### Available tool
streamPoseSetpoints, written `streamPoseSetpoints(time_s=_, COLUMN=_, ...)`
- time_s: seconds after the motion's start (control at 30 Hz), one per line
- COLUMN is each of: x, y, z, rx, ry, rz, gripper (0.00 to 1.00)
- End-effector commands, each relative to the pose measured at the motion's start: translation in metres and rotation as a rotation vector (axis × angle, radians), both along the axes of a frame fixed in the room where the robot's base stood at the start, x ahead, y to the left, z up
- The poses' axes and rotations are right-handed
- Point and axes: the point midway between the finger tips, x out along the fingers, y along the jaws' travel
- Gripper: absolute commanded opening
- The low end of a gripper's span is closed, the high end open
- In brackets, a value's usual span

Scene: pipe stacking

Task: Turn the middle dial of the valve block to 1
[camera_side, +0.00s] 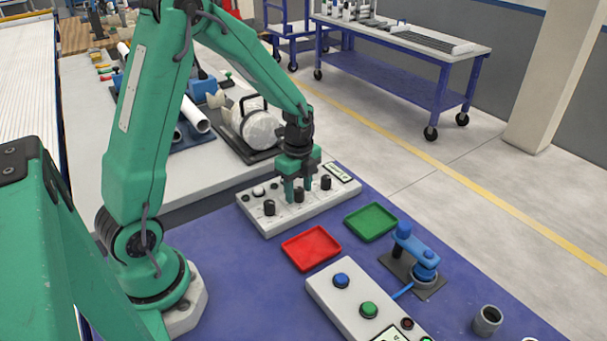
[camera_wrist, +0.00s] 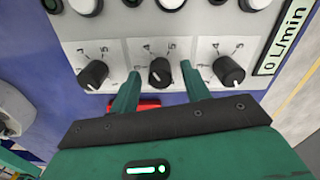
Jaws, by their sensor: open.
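The white valve block (camera_side: 318,207) stands on the blue table top with three black dials in a row. The middle dial (camera_side: 299,195) lies between the fingers of my gripper (camera_side: 298,190), which points down from above. In the wrist view the middle dial (camera_wrist: 160,72) sits between two green fingers that are apart, one on each side. I cannot tell whether they touch it. Its printed numbers 4 and 5 show above it; its exact setting is hard to read. The left dial (camera_wrist: 93,75) and right dial (camera_wrist: 229,71) stand outside the fingers.
A display (camera_wrist: 281,42) on the block reads 0 L/min. A red tray (camera_side: 311,248) and green tray (camera_side: 371,221) lie in front of the block. A button box (camera_side: 341,297), blue lever device (camera_side: 415,255) and grey cup (camera_side: 487,320) stand nearer. Pump equipment (camera_side: 255,130) stands behind.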

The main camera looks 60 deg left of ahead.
Motion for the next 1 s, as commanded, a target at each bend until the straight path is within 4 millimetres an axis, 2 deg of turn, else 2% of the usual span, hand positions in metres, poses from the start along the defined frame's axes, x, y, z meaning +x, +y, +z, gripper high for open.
streamPoseSetpoints(time_s=0.13, x=-0.0003, y=-0.0001, z=-0.007, rx=0.0, ry=0.0, rz=0.0, gripper=0.47)
streamPoseSetpoints(time_s=0.4, x=-0.0001, y=0.0, z=-0.008, rx=0.0, ry=0.0, rz=0.0, gripper=0.47)
streamPoseSetpoints(time_s=0.43, x=-0.0001, y=0.0, z=-0.008, rx=0.0, ry=0.0, rz=0.0, gripper=0.45)
streamPoseSetpoints(time_s=0.6, x=0.0, y=0.0, z=-0.0078, rx=0.0, ry=-0.001, rz=0.0, gripper=0.11)
streamPoseSetpoints(time_s=0.67, x=-0.0001, y=0.0, z=-0.0077, rx=0.0, ry=-0.001, rz=0.0, gripper=0.02)
streamPoseSetpoints(time_s=1.0, x=-0.0001, y=0.0, z=-0.0074, rx=0.0, ry=-0.001, rz=0.029, gripper=0.02)
